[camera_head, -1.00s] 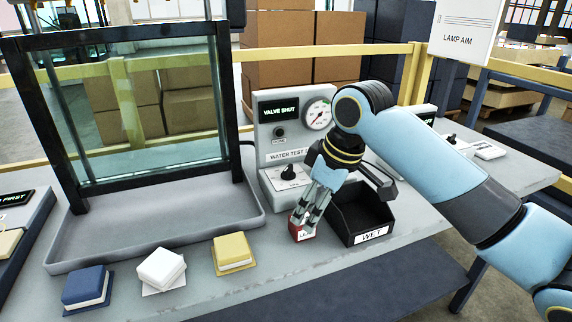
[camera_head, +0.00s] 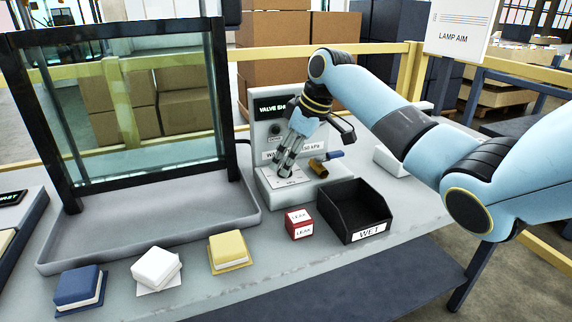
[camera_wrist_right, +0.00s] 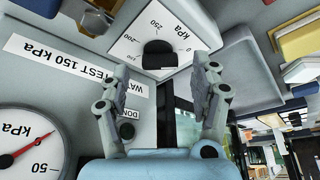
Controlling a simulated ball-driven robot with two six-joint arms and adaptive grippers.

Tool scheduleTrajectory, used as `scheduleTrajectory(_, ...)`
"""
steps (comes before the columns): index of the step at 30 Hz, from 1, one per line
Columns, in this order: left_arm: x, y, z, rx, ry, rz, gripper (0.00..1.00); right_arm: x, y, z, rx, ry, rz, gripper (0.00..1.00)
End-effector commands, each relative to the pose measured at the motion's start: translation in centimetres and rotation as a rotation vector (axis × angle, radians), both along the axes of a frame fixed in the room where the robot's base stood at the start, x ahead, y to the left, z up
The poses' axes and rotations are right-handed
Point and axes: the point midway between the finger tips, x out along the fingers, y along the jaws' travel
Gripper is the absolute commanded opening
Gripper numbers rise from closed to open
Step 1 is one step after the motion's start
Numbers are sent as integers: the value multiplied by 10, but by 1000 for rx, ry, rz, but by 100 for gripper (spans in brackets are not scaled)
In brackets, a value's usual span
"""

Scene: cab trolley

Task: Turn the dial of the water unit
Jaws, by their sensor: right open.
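The grey water unit (camera_head: 267,140) stands on the bench behind the black bin. Its dial, a black knob (camera_wrist_right: 160,55) on a white scale plate (camera_wrist_right: 165,28), shows in the right wrist view with several kPa marks. In the head view the knob is hidden behind my right gripper (camera_head: 283,172). My right gripper (camera_wrist_right: 162,85) is open, its fingers apart on either side of the knob's line; contact cannot be told. The pressure gauge (camera_wrist_right: 28,150) with a red needle shows at the wrist view's lower left. My left gripper is not in view.
A red LEAK cube (camera_head: 299,223) stands beside the black WET bin (camera_head: 352,222). Blue (camera_head: 79,286), white (camera_head: 157,268) and yellow (camera_head: 228,249) blocks lie along the front. A glass panel (camera_head: 130,110) stands in a grey tray (camera_head: 150,232). A brown-and-blue item (camera_head: 322,164) lies by the unit.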

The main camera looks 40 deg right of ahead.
Motion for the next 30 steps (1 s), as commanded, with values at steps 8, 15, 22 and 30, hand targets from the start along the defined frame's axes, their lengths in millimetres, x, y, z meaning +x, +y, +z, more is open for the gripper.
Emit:
scheduleTrajectory(8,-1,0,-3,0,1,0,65,7,4,-18,-1,-2,1,63)
scheduleTrajectory(15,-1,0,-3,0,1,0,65,6,4,-18,-1,-1,1,60)
scheduleTrajectory(22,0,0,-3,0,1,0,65,6,4,-18,-1,0,0,29)
scheduleTrajectory(30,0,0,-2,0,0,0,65,6,4,-17,0,0,-2,8)
